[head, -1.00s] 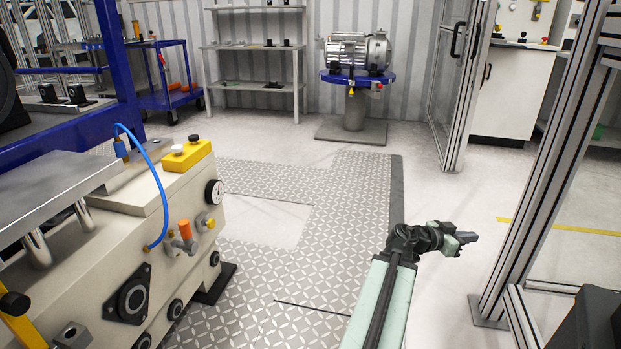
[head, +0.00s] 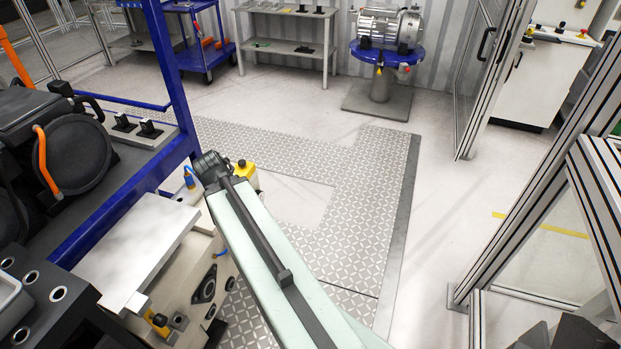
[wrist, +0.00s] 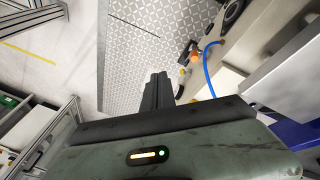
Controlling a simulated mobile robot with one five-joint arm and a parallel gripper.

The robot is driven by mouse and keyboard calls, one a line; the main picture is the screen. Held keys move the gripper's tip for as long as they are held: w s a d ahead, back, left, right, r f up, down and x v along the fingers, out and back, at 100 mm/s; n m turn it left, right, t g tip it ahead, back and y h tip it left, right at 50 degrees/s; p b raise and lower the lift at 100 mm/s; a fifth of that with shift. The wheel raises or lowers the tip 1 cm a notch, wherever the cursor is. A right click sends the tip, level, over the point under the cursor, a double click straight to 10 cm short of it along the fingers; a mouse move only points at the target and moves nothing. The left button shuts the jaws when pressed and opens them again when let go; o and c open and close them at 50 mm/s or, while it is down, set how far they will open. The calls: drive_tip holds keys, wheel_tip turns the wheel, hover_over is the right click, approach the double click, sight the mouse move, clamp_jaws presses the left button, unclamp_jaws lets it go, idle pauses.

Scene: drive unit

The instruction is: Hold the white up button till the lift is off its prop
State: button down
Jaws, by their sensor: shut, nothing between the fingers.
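The yellow button box (head: 246,174) stands on the cream lift unit (head: 205,285), mostly behind my arm in the head view. Its black button (head: 241,163) shows; the white up button is hidden. The lift's flat metal top (head: 140,245) is at the lower left. I cannot make out the prop for certain. My arm reaches across towards the box, and its end hides my fingers in the head view. In the wrist view my gripper (wrist: 158,88) is shut and empty, with the patterned floor behind it. I see no contact with a button.
An orange knob (wrist: 192,59) and a blue hose (wrist: 208,70) on the lift unit are right of my fingers in the wrist view. A blue frame (head: 110,205) rises beside the lift. A metal-framed glass panel (head: 545,170) stands at right. The patterned floor (head: 370,215) is clear.

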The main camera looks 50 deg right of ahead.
drive_tip(key=a+r+n+y+p, duration=0.1)
drive_tip(key=a+r+n+p, duration=0.2)
drive_tip(key=a, duration=0.8)
drive_tip(key=a+r+n+y+p, duration=0.2)
drive_tip(key=a+r+n+p, duration=0.1)
drive_tip(key=a+r+p, duration=0.5)
drive_tip(key=w+a+r, duration=0.1)
drive_tip(key=a+r, duration=0.1)
drive_tip(key=a, duration=0.2)
drive_tip(key=shift+a+r+n+g+y, duration=0.15)
drive_tip(key=shift+r+n+g+y, duration=0.15)
drive_tip(key=shift+r, duration=0.1)
